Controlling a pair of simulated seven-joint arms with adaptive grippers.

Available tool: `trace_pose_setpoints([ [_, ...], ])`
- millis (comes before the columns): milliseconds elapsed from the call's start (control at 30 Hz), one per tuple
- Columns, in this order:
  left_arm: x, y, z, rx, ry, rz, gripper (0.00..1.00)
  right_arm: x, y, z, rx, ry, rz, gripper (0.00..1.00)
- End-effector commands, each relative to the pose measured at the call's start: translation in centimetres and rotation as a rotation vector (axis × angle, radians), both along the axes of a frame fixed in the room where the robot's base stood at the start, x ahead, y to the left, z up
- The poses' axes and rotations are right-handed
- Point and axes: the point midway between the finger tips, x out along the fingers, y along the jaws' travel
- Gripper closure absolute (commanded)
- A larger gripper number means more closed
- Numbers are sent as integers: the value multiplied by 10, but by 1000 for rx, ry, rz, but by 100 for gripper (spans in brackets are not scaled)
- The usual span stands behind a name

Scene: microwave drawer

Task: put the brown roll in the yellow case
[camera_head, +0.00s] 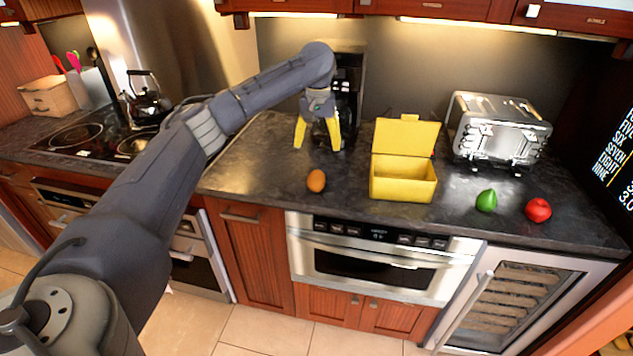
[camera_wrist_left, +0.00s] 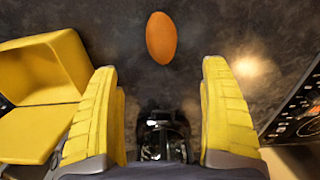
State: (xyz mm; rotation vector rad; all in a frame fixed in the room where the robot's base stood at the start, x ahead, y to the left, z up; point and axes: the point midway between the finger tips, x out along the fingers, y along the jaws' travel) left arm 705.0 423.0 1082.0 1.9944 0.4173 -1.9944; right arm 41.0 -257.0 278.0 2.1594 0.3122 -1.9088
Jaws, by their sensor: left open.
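The brown roll (camera_head: 316,181) lies on the dark counter near its front edge, left of the yellow case. In the left wrist view the roll (camera_wrist_left: 161,38) is beyond the fingertips, between their lines. The yellow case (camera_head: 402,178) stands on the counter with its lid raised at the back; its inside is partly hidden by the front wall. The case also shows at the left of the left wrist view (camera_wrist_left: 42,70). My left gripper (camera_head: 319,148), with yellow fingers pointing down, is open and empty behind the roll. The fingers (camera_wrist_left: 160,75) are wide apart. My right gripper is not in view.
A coffee maker (camera_head: 347,90) stands behind my left gripper. A silver toaster (camera_head: 500,130) is right of the case. A green pear (camera_head: 486,201) and a red apple (camera_head: 538,209) lie at the right. A stove with a kettle (camera_head: 146,100) is at the left.

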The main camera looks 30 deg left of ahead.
Motion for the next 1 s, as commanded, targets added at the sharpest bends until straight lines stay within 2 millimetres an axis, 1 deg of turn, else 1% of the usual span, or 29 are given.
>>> trace_pose_setpoints([
  [33, -1, -1, -11, -2, 4, -1, 20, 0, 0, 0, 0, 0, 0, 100],
  [100, -1, -1, -23, -2, 4, 0, 20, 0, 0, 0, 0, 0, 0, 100],
  [400, -1, 0, -70, -1, 3, -1, 20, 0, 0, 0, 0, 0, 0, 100],
  [600, -1, 0, -87, 0, 1, -1, 20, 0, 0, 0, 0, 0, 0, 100],
  [833, -1, 0, -95, 0, 1, -1, 20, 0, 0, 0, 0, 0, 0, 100],
  [1000, -4, 1, -116, -2, 2, -1, 20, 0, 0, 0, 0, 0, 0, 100],
])
